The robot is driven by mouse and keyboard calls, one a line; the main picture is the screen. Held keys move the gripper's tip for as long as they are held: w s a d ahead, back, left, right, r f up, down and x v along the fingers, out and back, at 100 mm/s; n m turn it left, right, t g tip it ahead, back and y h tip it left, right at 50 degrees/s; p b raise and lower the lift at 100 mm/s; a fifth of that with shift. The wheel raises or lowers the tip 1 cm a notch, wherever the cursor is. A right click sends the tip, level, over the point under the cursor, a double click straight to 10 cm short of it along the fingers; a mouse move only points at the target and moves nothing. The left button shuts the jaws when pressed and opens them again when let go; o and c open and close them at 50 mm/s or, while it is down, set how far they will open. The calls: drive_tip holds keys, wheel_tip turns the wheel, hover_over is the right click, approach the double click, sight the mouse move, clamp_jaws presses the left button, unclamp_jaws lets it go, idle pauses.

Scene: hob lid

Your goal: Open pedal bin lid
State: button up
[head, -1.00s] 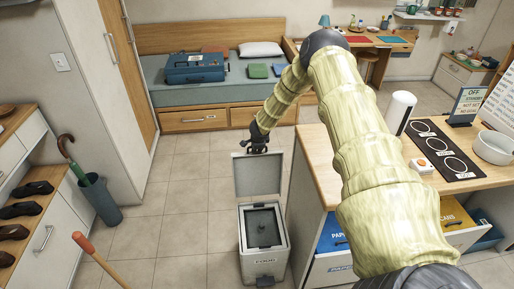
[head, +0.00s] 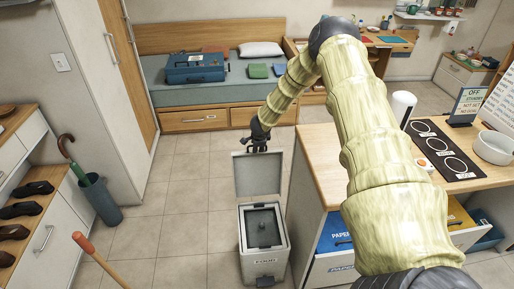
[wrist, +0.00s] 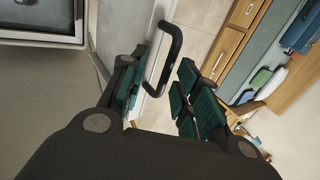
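The pedal bin (head: 264,262), a pale box labelled FOOD, stands on the floor left of the counter. Its grey lid (head: 258,174) is raised, standing roughly upright at the back of the bin, and the dark inside shows. My gripper (head: 258,147) is at the lid's top edge.
The wooden-topped counter (head: 315,160) with drawers stands close on the bin's right. An umbrella stand (head: 101,200) and shoe cabinet (head: 50,215) are at the left. A wooden handle (head: 95,255) leans in at front left. Tiled floor (head: 185,215) left of the bin is clear.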

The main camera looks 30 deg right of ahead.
drive_tip(key=v, duration=0.8)
drive_tip(key=shift+s+r, duration=0.2)
drive_tip(key=shift+r, duration=0.05)
idle(0.4)
